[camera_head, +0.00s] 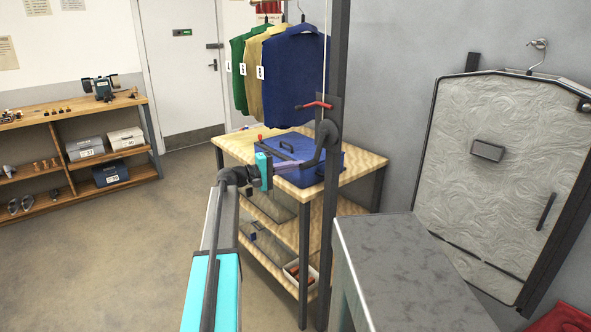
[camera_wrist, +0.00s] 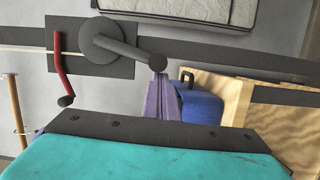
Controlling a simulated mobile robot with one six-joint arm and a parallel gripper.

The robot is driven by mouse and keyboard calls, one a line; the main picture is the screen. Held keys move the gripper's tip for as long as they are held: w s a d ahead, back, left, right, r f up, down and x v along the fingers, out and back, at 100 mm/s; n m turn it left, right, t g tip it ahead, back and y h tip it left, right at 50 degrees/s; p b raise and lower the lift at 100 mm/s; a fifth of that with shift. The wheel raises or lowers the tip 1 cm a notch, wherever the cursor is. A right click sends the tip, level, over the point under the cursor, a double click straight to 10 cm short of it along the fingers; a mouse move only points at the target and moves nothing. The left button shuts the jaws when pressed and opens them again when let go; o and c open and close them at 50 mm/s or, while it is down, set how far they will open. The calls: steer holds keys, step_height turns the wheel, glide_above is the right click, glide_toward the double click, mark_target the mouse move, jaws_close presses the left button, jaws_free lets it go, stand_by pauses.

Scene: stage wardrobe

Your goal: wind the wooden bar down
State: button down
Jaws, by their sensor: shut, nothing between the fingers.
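A winch with a dark round hub (camera_head: 327,131) is mounted on a dark post. Its grey crank (camera_wrist: 125,46) ends in a round knob. A red lever (camera_head: 316,105) sits above the hub and also shows in the wrist view (camera_wrist: 58,65). A pale cord (camera_head: 326,50) runs up from the winch. My gripper (camera_head: 306,164) is shut and empty, its purplish fingers (camera_wrist: 161,98) at the crank's knob end; I cannot tell if they touch it. A tan wooden rod (camera_wrist: 14,105) at the left of the wrist view may be the bar; I cannot make it out in the head view.
A wooden table (camera_head: 362,167) with a blue case (camera_head: 325,175) stands behind the post. A grey-topped cabinet (camera_head: 405,260) stands close at right. Green, tan and blue garments (camera_head: 290,70) hang behind. The floor (camera_head: 110,240) at left is clear.

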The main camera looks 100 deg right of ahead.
steer(key=w+b, duration=0.2)
steer(key=w, duration=0.9)
steer(key=shift+w+f, duration=0.2)
steer(key=shift+w, duration=0.15)
stand_by(0.3)
stand_by(0.4)
